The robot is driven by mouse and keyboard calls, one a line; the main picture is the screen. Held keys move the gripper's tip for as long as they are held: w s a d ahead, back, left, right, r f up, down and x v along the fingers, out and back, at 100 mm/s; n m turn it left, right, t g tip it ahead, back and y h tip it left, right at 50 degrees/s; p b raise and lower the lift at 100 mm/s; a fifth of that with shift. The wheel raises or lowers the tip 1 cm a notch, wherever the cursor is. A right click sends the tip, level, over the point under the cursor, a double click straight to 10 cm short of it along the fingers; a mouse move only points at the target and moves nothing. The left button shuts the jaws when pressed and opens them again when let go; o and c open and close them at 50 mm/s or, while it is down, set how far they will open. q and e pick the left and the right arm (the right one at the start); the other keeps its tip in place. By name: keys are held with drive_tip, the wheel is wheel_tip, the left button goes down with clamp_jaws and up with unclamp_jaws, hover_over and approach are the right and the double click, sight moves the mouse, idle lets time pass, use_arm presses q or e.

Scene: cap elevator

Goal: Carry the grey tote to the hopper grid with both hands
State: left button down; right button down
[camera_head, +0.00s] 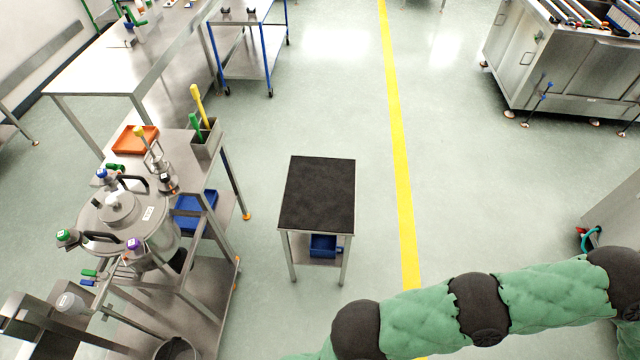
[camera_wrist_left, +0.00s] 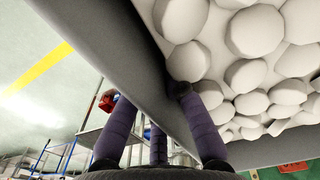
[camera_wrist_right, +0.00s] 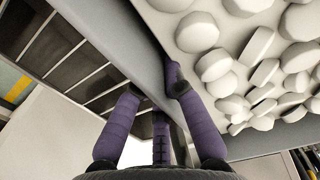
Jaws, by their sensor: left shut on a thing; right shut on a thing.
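The grey tote (camera_wrist_left: 100,45) fills much of the left wrist view and holds many round white caps (camera_wrist_left: 255,30). My left gripper (camera_wrist_left: 152,98) is shut on its wall, with purple fingers on both sides of it. In the right wrist view the tote wall (camera_wrist_right: 105,35) also shows, with white caps (camera_wrist_right: 200,32) inside. My right gripper (camera_wrist_right: 152,85) is shut on that wall. A dark grid with pale bars (camera_wrist_right: 92,78), seemingly the hopper grid, shows below and beside the tote there. The head view shows neither tote nor grippers.
In the head view a small black-topped table (camera_head: 318,192) stands mid-floor. A steel bench with a pressure vessel (camera_head: 125,225) is at left. A steel machine (camera_head: 560,65) stands at the far right. Floor around the yellow line (camera_head: 395,110) is clear. My green-sleeved arm crosses the lower right.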

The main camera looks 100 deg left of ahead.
use_arm(q)
drive_tip(key=shift+w+a+r, duration=0.15)
use_arm(e)
drive_tip(key=shift+w+d+r, duration=0.15)
use_arm(q)
drive_tip(key=c, duration=1.2)
unclamp_jaws()
drive_tip(key=shift+c, duration=0.2)
drive_tip(key=shift+s, duration=0.25)
use_arm(e)
drive_tip(key=c, duration=1.2)
unclamp_jaws()
drive_tip(key=shift+s, duration=0.2)
drive_tip(key=shift+c, duration=0.2)
